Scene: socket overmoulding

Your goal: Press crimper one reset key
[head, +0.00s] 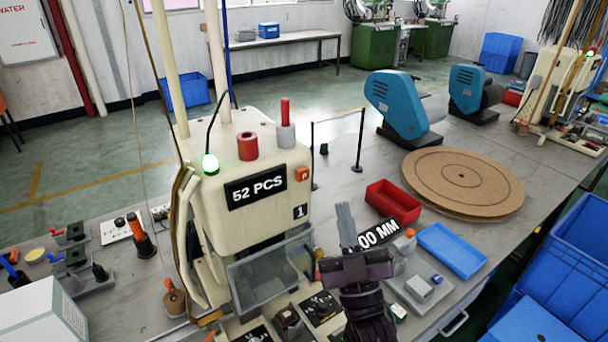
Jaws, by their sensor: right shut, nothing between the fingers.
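Crimper one (245,215) is the cream machine left of centre, marked "1", with a black display (255,194) reading "52 PCS". A small orange key (302,174) sits on its front face, right of the display; I take it to be the reset key. A green lamp (210,164) glows at the upper left of the machine. My right gripper (345,208) is shut and empty, its grey fingers pointing away from me. It is below and to the right of the orange key, visibly apart from it in the picture. My left gripper is not in view.
A clear guard (270,278) stands at the crimper's lower front. A "00 MM" sign (392,233), partly hidden by my gripper, a red tray (393,201) and a blue tray (452,250) lie to the right. A round brown board (462,180) and blue machines (400,100) stand farther back.

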